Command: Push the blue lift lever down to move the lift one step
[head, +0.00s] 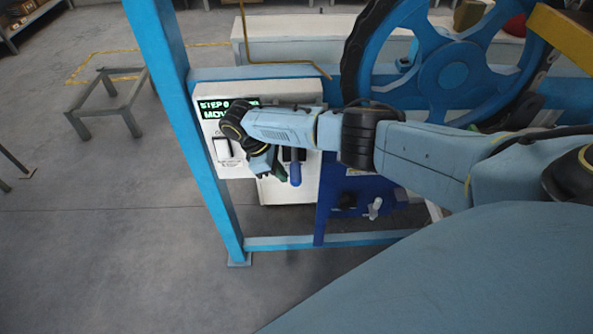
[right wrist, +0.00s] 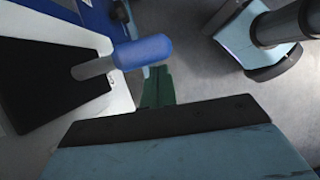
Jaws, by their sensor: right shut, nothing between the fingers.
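The blue lift lever (head: 295,174) hangs from a dark slot on the white control box (head: 304,186), just right of my right gripper. In the right wrist view, the blue lever handle (right wrist: 145,50) sticks out on a grey shaft from a black slot plate (right wrist: 45,80). My right gripper (head: 268,163) is shut and empty beside the lever, partly hidden by its own wrist. Its green fingers (right wrist: 158,87) show close to the handle in the right wrist view; I cannot tell whether they touch it. My left gripper is out of view.
A green-lit display (head: 215,106) is partly covered by my right arm, its text cut off. A white switch (head: 223,148) sits below it. A blue post (head: 185,110) stands left of the box, a large blue wheel (head: 447,73) behind.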

